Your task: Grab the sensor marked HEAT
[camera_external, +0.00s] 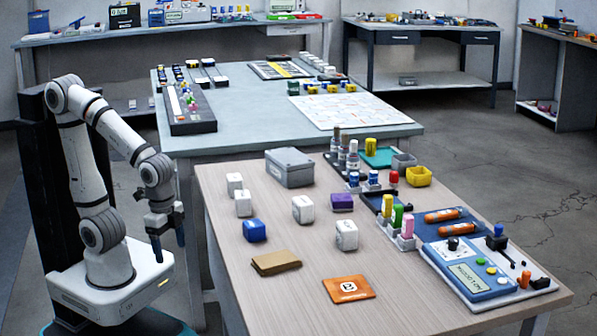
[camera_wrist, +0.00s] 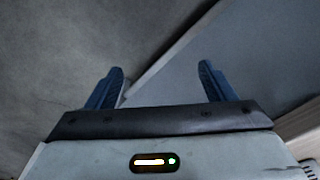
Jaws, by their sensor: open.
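Several small white cubes stand on the near wooden table: one at the back left (camera_external: 235,184), one just in front of it (camera_external: 243,203), one in the middle (camera_external: 303,209) and one further right (camera_external: 346,235). A blue block (camera_external: 255,231) and a purple block (camera_external: 342,202) are among them. Some cubes carry small marks, but I cannot read HEAT on any. My gripper (camera_external: 168,243) hangs pointing down, left of the table and apart from it. In the wrist view its two blue fingers (camera_wrist: 162,70) are spread with nothing between them.
The wooden table (camera_external: 300,290) also holds a grey box (camera_external: 289,167), a tan folded cloth or pad (camera_external: 276,263), an orange card (camera_external: 349,289) and a control panel (camera_external: 480,268). Bottles and bins crowd its right side. A grey table (camera_external: 260,120) stands behind. The near front is clear.

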